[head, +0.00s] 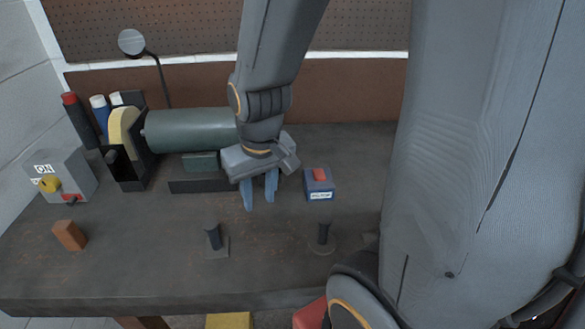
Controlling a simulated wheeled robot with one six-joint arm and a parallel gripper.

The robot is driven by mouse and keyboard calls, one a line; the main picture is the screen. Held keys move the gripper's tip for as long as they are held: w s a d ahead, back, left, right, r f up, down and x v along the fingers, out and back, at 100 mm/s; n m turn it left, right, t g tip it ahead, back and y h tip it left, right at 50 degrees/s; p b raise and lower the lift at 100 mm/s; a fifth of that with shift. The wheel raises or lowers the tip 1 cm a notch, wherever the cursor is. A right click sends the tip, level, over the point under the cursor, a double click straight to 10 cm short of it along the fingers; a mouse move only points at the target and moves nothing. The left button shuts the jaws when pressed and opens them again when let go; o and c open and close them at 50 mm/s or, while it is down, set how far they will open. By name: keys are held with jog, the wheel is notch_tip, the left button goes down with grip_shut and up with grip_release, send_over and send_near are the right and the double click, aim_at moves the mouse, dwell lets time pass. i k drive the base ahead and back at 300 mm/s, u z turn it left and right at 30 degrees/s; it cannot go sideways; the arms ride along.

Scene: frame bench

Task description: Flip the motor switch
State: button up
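A small blue switch box (319,192) with a red rocker (320,174) on top sits on the bench, right of centre. Its white front label is too small to read surely, but looks like "MOTOR". My gripper (260,197) hangs just left of the box, pointing down. Its two blue fingers are apart with nothing between them. The gripper does not appear to touch the box. The rocker is in plain view, but I cannot tell which way it is tipped.
A bench grinder with a green motor (190,130) and pale wheel (124,130) stands behind and left. A grey box (62,172) with a yellow knob is at far left. A brown block (70,235) and two dark posts (213,237) (323,233) stand in front.

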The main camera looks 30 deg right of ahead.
aim_at(319, 174)
jog(key=u, duration=0.9)
jog(key=k, duration=0.9)
jog(key=z, duration=1.15)
jog(key=i, duration=0.5)
